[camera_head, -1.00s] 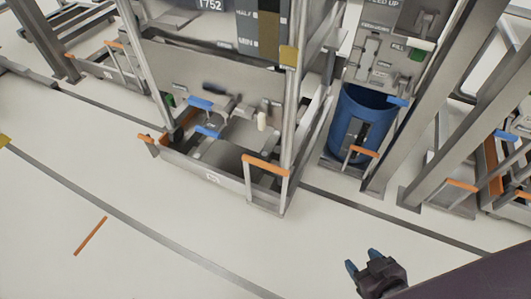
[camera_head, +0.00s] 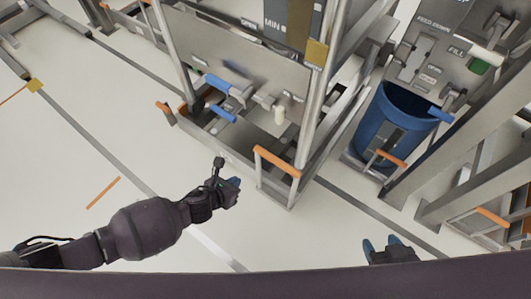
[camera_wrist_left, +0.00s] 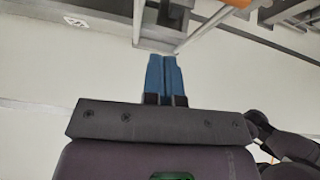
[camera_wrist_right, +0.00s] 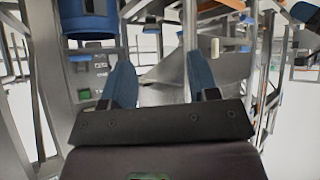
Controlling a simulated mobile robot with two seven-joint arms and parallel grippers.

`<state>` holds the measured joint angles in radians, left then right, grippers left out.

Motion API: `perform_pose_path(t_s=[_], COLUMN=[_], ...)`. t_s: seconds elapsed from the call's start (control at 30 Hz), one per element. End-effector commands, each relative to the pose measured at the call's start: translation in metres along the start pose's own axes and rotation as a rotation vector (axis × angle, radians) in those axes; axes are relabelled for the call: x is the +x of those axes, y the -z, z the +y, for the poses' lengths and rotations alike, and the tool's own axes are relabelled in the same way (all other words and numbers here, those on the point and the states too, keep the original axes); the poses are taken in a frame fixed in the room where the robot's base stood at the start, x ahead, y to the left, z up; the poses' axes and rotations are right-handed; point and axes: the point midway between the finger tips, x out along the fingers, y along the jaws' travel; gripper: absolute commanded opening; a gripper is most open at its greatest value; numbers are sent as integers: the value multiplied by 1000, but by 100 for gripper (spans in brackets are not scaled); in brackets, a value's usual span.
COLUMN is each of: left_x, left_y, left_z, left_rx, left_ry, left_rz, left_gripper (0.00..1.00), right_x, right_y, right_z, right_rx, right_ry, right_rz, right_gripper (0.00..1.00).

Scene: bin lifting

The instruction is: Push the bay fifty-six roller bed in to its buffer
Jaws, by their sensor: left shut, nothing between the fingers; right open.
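A low grey roller bed frame (camera_head: 232,158) with an orange-topped handle (camera_head: 277,160) sits at the foot of the middle bay and sticks out in front. A second roller bed (camera_head: 352,160) at the right bay bears a blue bin (camera_head: 402,125) and has an orange handle (camera_head: 391,158). No bay number is readable. My left gripper (camera_head: 234,186) is shut and empty, just in front of the middle bed; in the left wrist view its blue fingertips (camera_wrist_left: 163,60) overlap a grey frame edge, contact unclear. My right gripper (camera_head: 385,246) is open and empty, in front of the right bay.
A feed panel (camera_head: 430,45) hangs above the blue bin. Slanted grey posts (camera_head: 445,145) stand at the right. Blue levers (camera_head: 218,84) sit inside the middle bay. The pale floor (camera_head: 60,190) at the left is clear, with dark lines and an orange strip (camera_head: 103,193).

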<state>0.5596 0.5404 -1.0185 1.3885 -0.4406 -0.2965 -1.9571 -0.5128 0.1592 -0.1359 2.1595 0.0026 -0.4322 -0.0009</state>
Motion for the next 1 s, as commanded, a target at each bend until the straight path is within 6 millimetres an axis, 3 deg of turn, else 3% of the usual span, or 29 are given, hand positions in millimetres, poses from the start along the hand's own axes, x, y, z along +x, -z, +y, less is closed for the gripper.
perform_pose_path(t_s=[0.27,0.53,0.8,1.0], left_x=[19,64,111,125], left_y=[0,5,6,-23], left_z=[-1,-2,-2,-2], left_rx=[87,79,79,84], left_ry=[7,10,9,6], left_rz=[3,9,9,0], left_gripper=[0,0,0,0], right_x=[3,12,19,21], right_y=[-7,-27,-30,-22], right_z=[-1,-2,-6,-6], right_rx=[-1,-7,-48,-61], right_ry=[2,8,16,17], right_rz=[-13,-49,-39,-19], right_gripper=[55,55,55,55])
